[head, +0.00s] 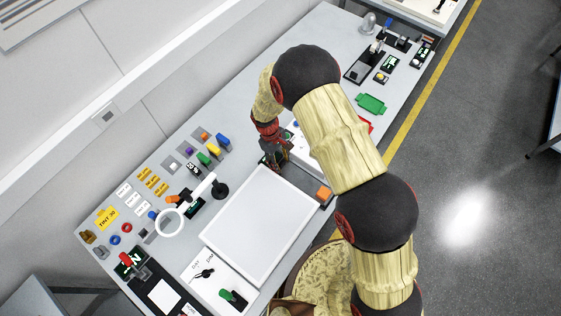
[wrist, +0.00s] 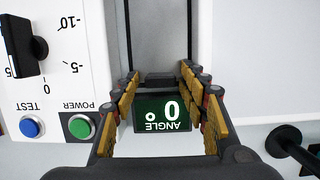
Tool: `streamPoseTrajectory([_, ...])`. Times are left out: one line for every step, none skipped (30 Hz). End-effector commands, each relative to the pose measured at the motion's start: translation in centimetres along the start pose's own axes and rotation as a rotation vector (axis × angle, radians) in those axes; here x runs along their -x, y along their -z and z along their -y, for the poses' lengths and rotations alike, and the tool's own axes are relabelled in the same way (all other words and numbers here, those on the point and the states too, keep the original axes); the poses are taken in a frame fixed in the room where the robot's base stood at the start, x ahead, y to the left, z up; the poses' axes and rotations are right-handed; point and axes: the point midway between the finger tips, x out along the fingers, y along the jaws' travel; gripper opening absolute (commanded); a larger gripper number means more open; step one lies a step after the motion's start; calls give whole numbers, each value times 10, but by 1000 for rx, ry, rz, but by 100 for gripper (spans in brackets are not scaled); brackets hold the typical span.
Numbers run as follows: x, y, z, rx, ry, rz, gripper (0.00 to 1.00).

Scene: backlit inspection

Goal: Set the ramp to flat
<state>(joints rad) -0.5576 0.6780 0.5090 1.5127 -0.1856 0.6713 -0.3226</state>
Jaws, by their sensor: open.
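A display (wrist: 163,112) reads "ANGLE 0°", upside down in the wrist view. It lies between the fingers of my gripper (wrist: 160,80), which are spread with nothing held. Beyond it a grey strip with dark edges (wrist: 160,35), which may be the ramp, runs to the top of the picture. A small dark block (wrist: 160,79) sits at its near end. At the left, a black knob (wrist: 18,45) stands on a white panel by a scale with 0, -5 and -10. In the head view my gripper (head: 277,160) is low over the bench, and my arm hides part of this device.
The panel also has a blue TEST button (wrist: 30,127) and a green POWER button (wrist: 80,127). A white light panel (head: 258,225) lies in front. A magnifier ring (head: 170,222) stands to the left. Coloured switches (head: 208,150) line the back. A green tray (head: 371,103) lies at the right.

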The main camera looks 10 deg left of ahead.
Motion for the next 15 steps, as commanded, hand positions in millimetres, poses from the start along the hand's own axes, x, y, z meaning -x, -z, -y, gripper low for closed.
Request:
streamPoseTrajectory([0, 0, 1, 0, 1, 1, 45])
streamPoseTrajectory([-1, -1, 1, 0, 1, 2, 45])
streamPoseTrajectory([-1, -1, 1, 0, 1, 2, 45])
streamPoseTrajectory([-1, -1, 1, 0, 1, 2, 45])
streamPoseTrajectory([0, -1, 1, 0, 1, 2, 45])
streamPoseTrajectory([0, -1, 1, 0, 1, 2, 45])
streamPoseTrajectory([1, -1, 1, 0, 1, 2, 45])
streamPoseTrajectory([3, 0, 0, 0, 1, 1, 45])
streamPoseTrajectory([6, 0, 0, 0, 0, 0, 45])
streamPoseTrajectory([9, 0, 0, 0, 0, 0, 45])
streamPoseTrajectory([12, 0, 0, 0, 0, 0, 45])
streamPoseTrajectory([17, 0, 0, 0, 0, 0, 45])
streamPoseTrajectory([21, 0, 0, 0, 0, 0, 45])
streamPoseTrajectory([26, 0, 0, 0, 0, -1, 45])
streamPoseTrajectory([32, 1, 0, -1, 0, -2, 45])
